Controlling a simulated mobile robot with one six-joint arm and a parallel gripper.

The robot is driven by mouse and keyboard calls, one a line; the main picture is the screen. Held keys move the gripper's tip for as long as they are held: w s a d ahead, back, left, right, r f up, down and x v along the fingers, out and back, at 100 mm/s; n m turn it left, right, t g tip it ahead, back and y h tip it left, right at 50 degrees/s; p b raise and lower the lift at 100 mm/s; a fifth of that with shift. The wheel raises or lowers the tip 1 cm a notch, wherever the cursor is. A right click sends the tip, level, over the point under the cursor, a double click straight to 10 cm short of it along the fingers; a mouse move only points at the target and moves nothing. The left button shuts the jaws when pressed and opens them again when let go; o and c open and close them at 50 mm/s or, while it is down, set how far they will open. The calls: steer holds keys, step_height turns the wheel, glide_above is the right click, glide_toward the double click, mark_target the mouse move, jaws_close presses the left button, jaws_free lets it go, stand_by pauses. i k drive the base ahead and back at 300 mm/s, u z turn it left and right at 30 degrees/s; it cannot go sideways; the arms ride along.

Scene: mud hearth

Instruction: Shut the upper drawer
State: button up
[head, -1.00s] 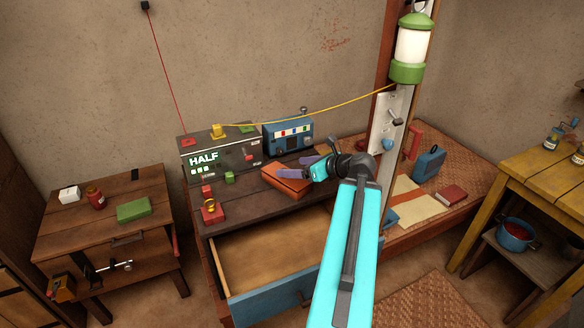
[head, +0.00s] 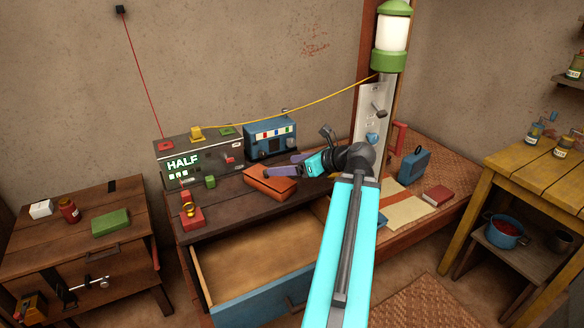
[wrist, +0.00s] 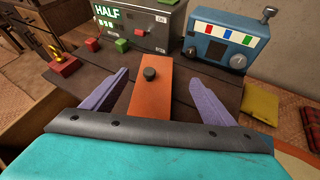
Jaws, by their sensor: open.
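The upper drawer (head: 250,262) is pulled well out of the dark wooden desk, and its light brown inside looks empty. Its blue front (head: 262,303) faces me, and my arm covers its right part. My gripper (head: 283,170) is above the desk top, over and behind the open drawer. In the wrist view its two purple fingers (wrist: 156,98) are spread apart, with an orange box (wrist: 151,85) with a dark knob between and beyond them. The fingers look apart from the box; I cannot tell the height gap.
The orange box (head: 268,182) lies on the desk top (head: 235,210). A grey unit reading HALF (head: 200,160) and a blue radio (head: 270,138) stand behind it. A red padlock-like block (head: 191,218) is at the left. A yellow table (head: 540,180) stands at the right.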

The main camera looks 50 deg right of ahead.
mark_target(254, 275)
steer(key=k, duration=1.5)
